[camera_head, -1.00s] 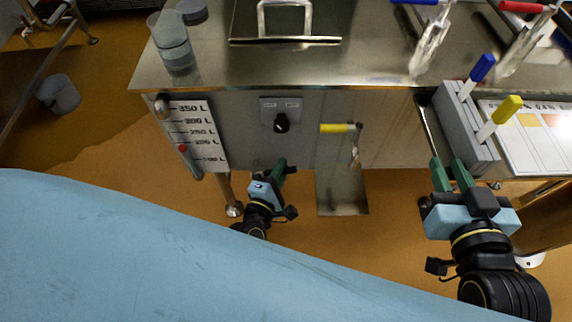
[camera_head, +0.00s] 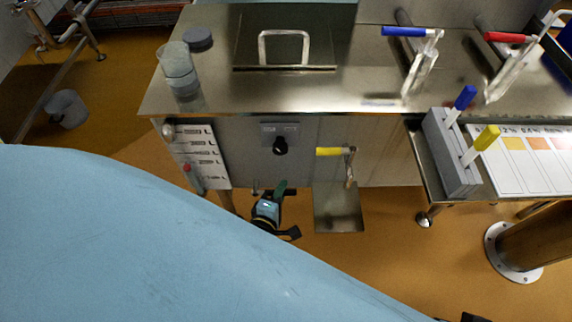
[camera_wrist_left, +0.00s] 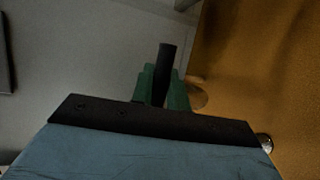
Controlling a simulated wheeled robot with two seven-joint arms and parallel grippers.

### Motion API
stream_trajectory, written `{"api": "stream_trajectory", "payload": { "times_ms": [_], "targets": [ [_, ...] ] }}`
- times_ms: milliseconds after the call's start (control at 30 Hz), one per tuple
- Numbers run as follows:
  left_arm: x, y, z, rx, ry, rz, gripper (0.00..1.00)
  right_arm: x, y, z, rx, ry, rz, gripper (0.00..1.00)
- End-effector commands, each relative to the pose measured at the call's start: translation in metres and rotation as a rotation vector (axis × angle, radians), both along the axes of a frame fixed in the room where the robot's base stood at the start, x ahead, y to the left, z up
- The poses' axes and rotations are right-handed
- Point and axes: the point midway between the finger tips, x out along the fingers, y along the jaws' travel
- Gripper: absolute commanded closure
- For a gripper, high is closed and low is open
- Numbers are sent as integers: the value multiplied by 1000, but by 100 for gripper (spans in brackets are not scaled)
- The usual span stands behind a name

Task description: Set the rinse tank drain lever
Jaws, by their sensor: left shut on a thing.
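The steel rinse tank (camera_head: 375,145) stands ahead. My left gripper (camera_head: 282,188) is low against the tank's front, below the black knob. In the left wrist view, its green fingers (camera_wrist_left: 164,90) are shut on a black rod-like handle (camera_wrist_left: 166,60), which looks like the drain lever. The handle sticks out past the fingertips. In the head view, the gripper hides much of this handle, and its angle is hard to tell there. My right gripper's fingers are out of view.
Above the gripper are the black knob (camera_head: 280,145) and a yellow-handled valve (camera_head: 330,152) over a steel plate (camera_head: 338,210). A level scale (camera_head: 207,155) is at left. A grey holder with blue and yellow handles (camera_head: 449,155) stands at right. My blue body covers the lower left.

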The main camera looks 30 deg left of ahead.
Motion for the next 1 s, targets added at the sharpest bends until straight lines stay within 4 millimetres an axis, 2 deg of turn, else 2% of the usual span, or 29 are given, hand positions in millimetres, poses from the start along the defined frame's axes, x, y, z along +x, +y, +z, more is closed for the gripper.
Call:
{"api": "stream_trajectory", "payload": {
  "times_ms": [167, 200, 367, 600, 733, 867, 1000],
  "targets": [
    [-3, -1, -3, 4, 8, -3, 100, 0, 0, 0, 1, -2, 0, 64],
    [-3, -2, -3, 4, 8, -3, 82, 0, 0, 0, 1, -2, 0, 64],
    [-2, -3, -2, 3, 6, -6, 62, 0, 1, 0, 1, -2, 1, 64],
    [-2, -3, -1, 1, 4, -6, 62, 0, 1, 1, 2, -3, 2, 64],
    [-9, -4, 0, 2, 6, -6, 62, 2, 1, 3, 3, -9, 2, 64],
    [-29, -7, 5, 1, 7, -7, 62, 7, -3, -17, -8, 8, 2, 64],
    [-60, -10, 12, 2, 8, -6, 62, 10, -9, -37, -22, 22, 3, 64]
  ]
}}
